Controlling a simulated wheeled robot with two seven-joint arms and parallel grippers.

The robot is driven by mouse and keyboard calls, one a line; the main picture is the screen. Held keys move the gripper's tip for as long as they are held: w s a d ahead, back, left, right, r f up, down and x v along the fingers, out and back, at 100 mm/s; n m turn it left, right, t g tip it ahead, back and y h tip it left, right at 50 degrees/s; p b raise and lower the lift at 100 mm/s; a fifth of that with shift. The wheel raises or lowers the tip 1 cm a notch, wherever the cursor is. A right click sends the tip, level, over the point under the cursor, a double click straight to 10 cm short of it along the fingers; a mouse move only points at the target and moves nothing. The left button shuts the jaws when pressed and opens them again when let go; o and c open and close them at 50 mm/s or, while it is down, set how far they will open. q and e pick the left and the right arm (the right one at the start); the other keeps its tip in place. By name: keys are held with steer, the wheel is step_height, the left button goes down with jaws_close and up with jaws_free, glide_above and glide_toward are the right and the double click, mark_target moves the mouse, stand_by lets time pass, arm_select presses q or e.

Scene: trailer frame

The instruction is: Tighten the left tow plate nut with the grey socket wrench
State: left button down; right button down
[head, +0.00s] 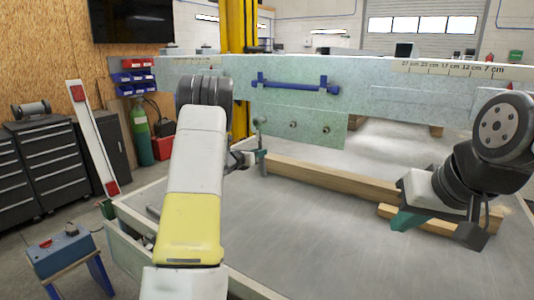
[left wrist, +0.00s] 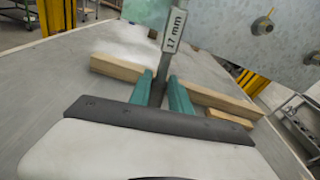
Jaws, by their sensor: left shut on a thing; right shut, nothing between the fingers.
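The pale green tow plate (head: 310,140) hangs below the long speckled beam, with a middle nut (head: 292,124) and a right nut (head: 326,131) showing. My left gripper (head: 262,157) is at the plate's left lower edge, its teal fingers shut on the grey socket wrench (left wrist: 172,32), which carries a "17 mm" label. In the head view the wrench's upper end (head: 257,124) overlaps the plate's left end. I cannot tell whether it touches the left nut. A nut on the plate shows in the left wrist view (left wrist: 262,26). My right gripper (head: 404,221) is shut and empty, low at the right.
A wooden beam (head: 330,178) and a shorter wooden block (head: 420,219) lie on the grey table surface (head: 320,235). A blue handle (head: 300,87) is fixed on the speckled beam (head: 210,70). The table's front middle is clear.

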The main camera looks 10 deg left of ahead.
arm_select(q)
steer(key=s+d+r+n+h, duration=0.2)
steer(key=s+d+r+n, duration=0.1)
steer(key=d+r+n, duration=0.3)
steer(key=d+n, duration=0.2)
steer(key=n, duration=0.1)
steer(key=shift+d, duration=0.15)
stand_by(0.5)
steer(key=shift+w+a+f+m, duration=0.2)
steer(key=shift+a+f+m, duration=0.35)
steer(key=shift+f, duration=0.2)
steer(key=shift+f, duration=0.1)
steer(key=shift+a, duration=0.1)
stand_by(0.5)
